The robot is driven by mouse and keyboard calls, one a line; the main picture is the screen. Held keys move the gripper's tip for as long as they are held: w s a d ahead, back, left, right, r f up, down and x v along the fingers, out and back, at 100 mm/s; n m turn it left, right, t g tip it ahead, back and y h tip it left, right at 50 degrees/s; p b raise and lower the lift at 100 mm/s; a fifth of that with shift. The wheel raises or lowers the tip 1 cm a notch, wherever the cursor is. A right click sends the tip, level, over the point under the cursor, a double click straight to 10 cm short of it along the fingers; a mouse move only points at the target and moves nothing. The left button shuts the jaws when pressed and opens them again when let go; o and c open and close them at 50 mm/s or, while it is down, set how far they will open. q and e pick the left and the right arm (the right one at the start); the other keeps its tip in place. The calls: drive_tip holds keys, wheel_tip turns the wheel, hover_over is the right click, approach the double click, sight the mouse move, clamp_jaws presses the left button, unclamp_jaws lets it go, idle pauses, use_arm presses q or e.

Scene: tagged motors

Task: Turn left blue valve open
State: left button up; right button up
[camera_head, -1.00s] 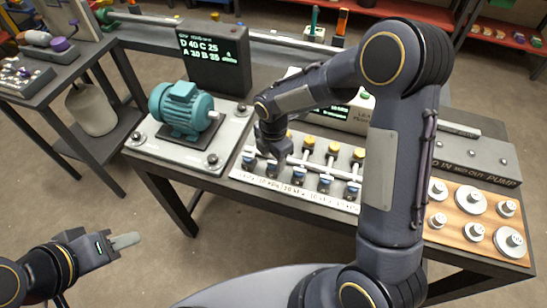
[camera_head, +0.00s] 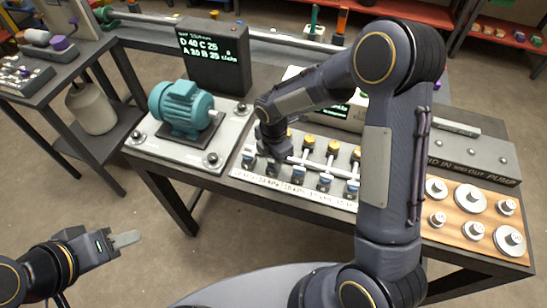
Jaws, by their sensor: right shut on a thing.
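A row of blue valves runs along the front of a pipe panel on the table. The leftmost blue valve (camera_head: 248,160) stands free of my right gripper. My right gripper (camera_head: 273,160) points down at the second blue valve from the left (camera_head: 271,170) and is shut on it; its fingertips are mostly hidden by the wrist. More blue valves (camera_head: 325,181) follow to the right, untouched.
Yellow valves (camera_head: 334,148) stand behind the blue row. A teal motor (camera_head: 181,107) sits on a grey plate to the left. A dark display (camera_head: 214,57) stands behind it. Silver weights (camera_head: 470,198) sit on a wooden board at right. My right arm hides part of the table.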

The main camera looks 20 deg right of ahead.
drive_tip(key=m+b, duration=0.2)
drive_tip(key=m, duration=0.1)
drive_tip(key=shift+f+m, duration=0.15)
drive_tip(key=shift+m, duration=0.25)
drive_tip(key=m+b, duration=0.2)
drive_tip(key=m, duration=0.2)
drive_tip(key=m+b, duration=0.1)
drive_tip(key=m, duration=0.4)
drive_tip(key=shift+b, duration=0.35)
drive_tip(key=m, duration=0.2)
drive_tip(key=m+b, duration=0.1)
drive_tip(key=m, duration=0.1)
drive_tip(key=shift+r+m, duration=0.2)
drive_tip(key=shift+m, duration=0.2)
drive_tip(key=o, duration=1)
drive_tip(key=shift+c, duration=0.2)
